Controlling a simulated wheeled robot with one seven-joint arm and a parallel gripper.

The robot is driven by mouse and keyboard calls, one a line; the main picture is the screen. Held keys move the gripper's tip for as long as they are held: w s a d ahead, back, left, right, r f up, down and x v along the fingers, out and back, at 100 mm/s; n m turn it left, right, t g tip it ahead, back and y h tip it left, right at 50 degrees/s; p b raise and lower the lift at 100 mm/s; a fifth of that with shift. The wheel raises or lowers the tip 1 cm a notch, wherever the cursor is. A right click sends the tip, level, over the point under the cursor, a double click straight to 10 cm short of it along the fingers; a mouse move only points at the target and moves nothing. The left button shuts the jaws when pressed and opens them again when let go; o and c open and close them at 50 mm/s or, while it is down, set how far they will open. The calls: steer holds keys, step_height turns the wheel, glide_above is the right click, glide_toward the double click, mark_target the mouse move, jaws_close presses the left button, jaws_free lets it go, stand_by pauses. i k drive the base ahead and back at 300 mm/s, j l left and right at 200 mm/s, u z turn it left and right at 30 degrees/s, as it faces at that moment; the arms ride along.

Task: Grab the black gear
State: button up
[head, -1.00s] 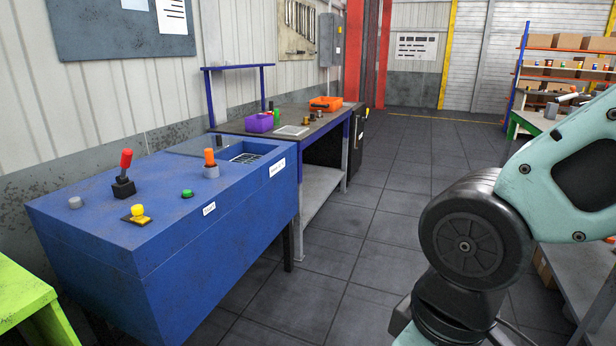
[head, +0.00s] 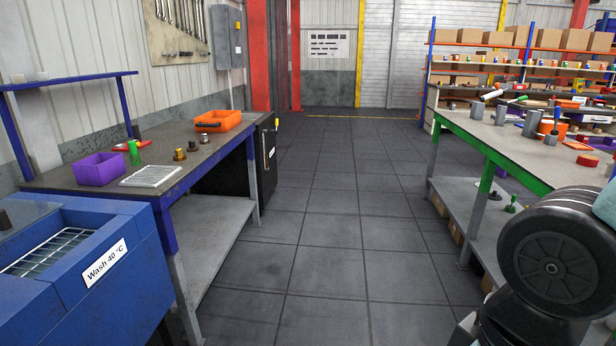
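I cannot make out a black gear in the head view. Small parts stand on the dark-topped bench at the left: a brass-coloured piece (head: 180,154) and a darker brown piece (head: 193,146), too small to identify surely. Grey and coloured parts, such as a grey cylinder (head: 477,111), stand on the green-edged bench (head: 515,150) at the right. My arm shows at the lower right, but my gripper is out of view.
A clear tiled floor aisle (head: 325,220) runs between the benches. A blue wash unit (head: 85,290) stands at the near left. A purple bin (head: 99,169), a white grate (head: 151,176) and an orange tray (head: 218,121) lie on the left bench. Shelves with boxes (head: 470,36) stand behind.

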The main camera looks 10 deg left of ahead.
mark_target(191, 148)
steer(key=i+u, duration=0.2)
steer(key=i, duration=0.45)
steer(key=i+u, duration=0.15)
steer(key=i, duration=0.5)
steer(key=i+l+u, duration=0.2)
steer(key=i, duration=0.45)
steer(key=i+j+u, duration=0.1)
steer(key=i+u, duration=0.3)
steer(key=i, duration=0.15)
steer(key=i+u, duration=0.4)
steer(key=i, duration=0.15)
steer(key=i+l+u, duration=0.35)
steer(key=i, duration=0.15)
steer(key=i+j+u, duration=0.15)
steer(key=i+j, duration=0.2)
